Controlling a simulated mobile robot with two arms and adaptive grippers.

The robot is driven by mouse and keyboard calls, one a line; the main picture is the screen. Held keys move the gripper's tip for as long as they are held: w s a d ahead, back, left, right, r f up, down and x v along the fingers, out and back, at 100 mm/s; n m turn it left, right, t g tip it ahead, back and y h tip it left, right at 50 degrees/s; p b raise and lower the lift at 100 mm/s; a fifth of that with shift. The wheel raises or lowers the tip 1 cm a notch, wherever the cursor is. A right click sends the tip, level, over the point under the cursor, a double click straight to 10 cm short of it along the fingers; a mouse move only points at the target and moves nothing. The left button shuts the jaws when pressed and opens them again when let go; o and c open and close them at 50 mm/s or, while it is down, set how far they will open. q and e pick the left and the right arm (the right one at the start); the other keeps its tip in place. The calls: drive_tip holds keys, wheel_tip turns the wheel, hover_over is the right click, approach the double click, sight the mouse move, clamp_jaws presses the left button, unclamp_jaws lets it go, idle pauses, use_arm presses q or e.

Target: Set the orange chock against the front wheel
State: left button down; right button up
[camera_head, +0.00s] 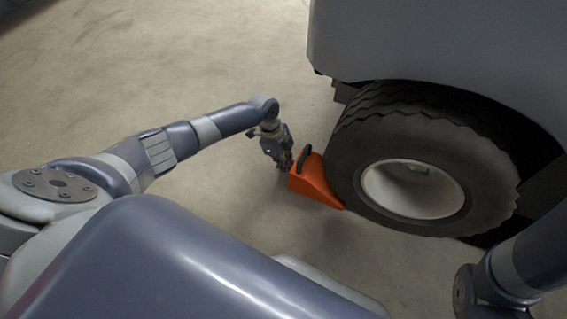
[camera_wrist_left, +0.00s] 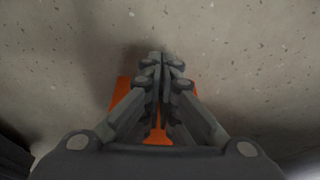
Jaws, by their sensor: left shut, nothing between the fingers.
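The orange chock (camera_head: 315,183) is a wedge with a dark handle on top. In the head view it stands on the floor against the left side of the front wheel (camera_head: 425,165), its low end at the tyre. I cannot tell whether a thin gap is left there. My left gripper (camera_head: 285,166) is beside the chock's tall end, on the side away from the wheel. In the left wrist view the gripper (camera_wrist_left: 163,62) has its fingers together and empty, covering much of the chock (camera_wrist_left: 122,92). My right gripper is out of view.
The grey cart body (camera_head: 440,45) overhangs the wheel at the upper right. The concrete floor (camera_head: 190,60) is bare to the left of the wheel and chock. Part of my right arm shows at the lower right.

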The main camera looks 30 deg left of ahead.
use_arm(q)
drive_tip(key=d+p, duration=0.2)
drive_tip(key=d, duration=0.2)
drive_tip(key=shift+w+r, duration=0.1)
drive_tip(key=shift+r, duration=0.05)
drive_tip(key=shift+d, duration=0.3)
drive_tip(key=shift+w+a+r, duration=0.1)
drive_tip(key=shift+r, duration=0.3)
drive_tip(key=v, duration=1.1)
drive_tip(key=shift+a, duration=0.25)
